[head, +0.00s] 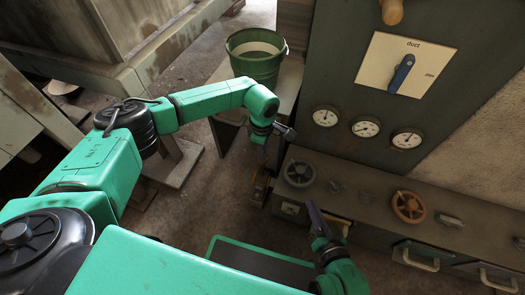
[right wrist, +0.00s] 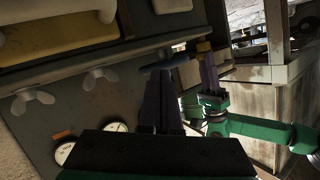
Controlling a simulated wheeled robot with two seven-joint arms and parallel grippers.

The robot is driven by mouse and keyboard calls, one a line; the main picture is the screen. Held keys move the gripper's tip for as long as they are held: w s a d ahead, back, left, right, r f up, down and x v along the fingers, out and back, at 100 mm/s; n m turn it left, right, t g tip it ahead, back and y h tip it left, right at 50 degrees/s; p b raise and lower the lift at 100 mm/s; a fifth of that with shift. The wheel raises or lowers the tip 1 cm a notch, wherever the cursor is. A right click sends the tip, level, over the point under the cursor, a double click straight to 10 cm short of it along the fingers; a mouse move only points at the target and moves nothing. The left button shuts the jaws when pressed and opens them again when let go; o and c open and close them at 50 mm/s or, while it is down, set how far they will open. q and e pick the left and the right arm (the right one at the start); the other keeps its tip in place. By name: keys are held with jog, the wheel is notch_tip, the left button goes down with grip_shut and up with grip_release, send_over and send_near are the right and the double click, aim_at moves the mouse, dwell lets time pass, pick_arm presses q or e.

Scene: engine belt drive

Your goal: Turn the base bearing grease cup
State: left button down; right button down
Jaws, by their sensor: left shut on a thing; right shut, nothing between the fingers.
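A small brass-coloured piece, seemingly the grease cup (head: 260,187), sits low at the left end of the dark bench. It also shows in the right wrist view (right wrist: 204,46). My left gripper (head: 265,166) reaches down to it from above and is shut on it; the fingers partly hide it. In the right wrist view my left gripper (right wrist: 209,70) meets the brass piece end on. My right gripper (head: 315,212) is shut and empty in front of the bench. Its dark fingers (right wrist: 160,105) point toward a T-shaped handle (right wrist: 165,64); I cannot tell whether they touch.
A dark handwheel (head: 299,173) and an orange-brown handwheel (head: 409,207) stand on the bench. Drawers with pale handles (head: 415,258) are at its front. Several gauges (head: 366,127) and a duct lever (head: 401,74) are on the panel. A green bucket (head: 257,63) stands behind my left arm.

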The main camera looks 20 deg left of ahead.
pick_arm(q)
jog(key=c, duration=0.8)
grip_release()
jog(key=shift+r, duration=0.1)
notch_tip(320, 180, up, 5)
jog(key=shift+r+p, duration=0.1)
jog(key=shift+p, duration=1.1)
notch_tip(320, 180, up, 9)
jog(key=p, duration=0.2)
jog(key=shift+p, duration=0.4)
pick_arm(e)
jog(key=shift+n+g, duration=0.3)
jog(key=shift+g, duration=0.6)
jog(key=r, duration=0.1)
jog(key=s+r, duration=0.1)
jog(key=r, duration=0.2)
jog(key=shift+s+r, duration=0.1)
jog(key=shift+s, duration=0.2)
pick_arm(q)
jog(key=shift+r, duration=0.1)
